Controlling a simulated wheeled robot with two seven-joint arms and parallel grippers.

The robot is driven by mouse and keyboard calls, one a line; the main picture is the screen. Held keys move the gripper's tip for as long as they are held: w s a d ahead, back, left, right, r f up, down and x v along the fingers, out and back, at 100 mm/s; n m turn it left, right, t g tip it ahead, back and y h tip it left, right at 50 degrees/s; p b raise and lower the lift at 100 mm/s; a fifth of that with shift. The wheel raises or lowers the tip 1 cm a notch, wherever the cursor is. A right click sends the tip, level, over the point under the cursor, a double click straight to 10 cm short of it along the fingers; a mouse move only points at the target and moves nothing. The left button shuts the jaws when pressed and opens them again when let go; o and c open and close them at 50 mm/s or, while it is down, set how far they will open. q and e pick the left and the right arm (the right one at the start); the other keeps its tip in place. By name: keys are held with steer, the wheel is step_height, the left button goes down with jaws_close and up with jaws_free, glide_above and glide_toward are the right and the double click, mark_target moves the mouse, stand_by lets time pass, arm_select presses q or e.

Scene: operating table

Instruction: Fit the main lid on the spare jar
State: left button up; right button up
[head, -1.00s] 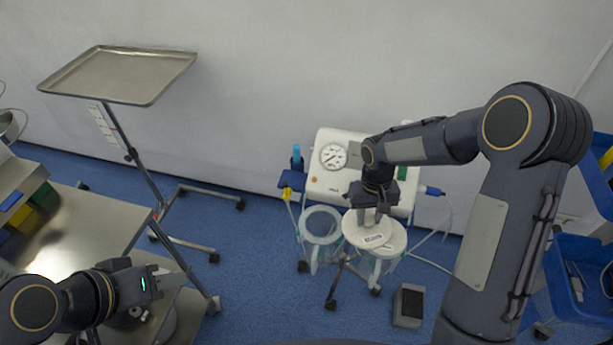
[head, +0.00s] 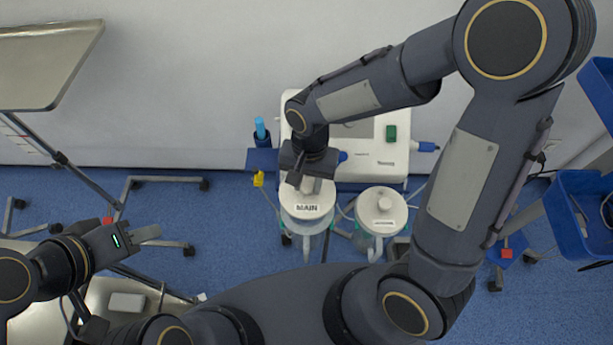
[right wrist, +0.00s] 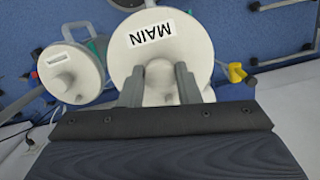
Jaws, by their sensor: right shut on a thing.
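The main lid (head: 307,208) is a white round lid with a central knob and a MAIN label. It also shows in the right wrist view (right wrist: 195,50). My right gripper (right wrist: 158,82) is shut on its knob, one finger on each side. The lid covers the mouth of the left clear jar (head: 306,227); I cannot tell whether it is seated or just above it. The right jar (head: 377,240) has its own white lid (head: 381,206) with an unreadable label. No jar's name is readable. My left gripper (head: 143,233) is at the left, away from the jars; its jaw opening is unclear.
A white suction unit (head: 370,155) stands behind the jars, with a blue holder (head: 262,160) at its left. Tubes hang around the jars. A steel tray (head: 45,65) on a stand is at upper left. Blue bins (head: 585,215) are at the right.

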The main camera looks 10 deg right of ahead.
mark_target(307, 198)
steer(key=shift+f, duration=0.15)
steer(key=shift+f+b, duration=2.5)
steer(key=shift+f, duration=0.3)
steer(key=shift+f+b, duration=0.95)
steer(key=shift+f, duration=0.25)
steer(key=o, duration=1.1)
steer(key=shift+r, duration=0.15)
steer(key=r, duration=0.2)
steer(key=r+p, duration=0.1)
steer(key=r, duration=0.2)
steer(key=w+r, duration=0.1)
steer(key=r, duration=0.1)
steer(key=shift+d+r+p, duration=0.2)
steer(key=shift+r+p, duration=0.1)
steer(key=shift+p, duration=0.05)
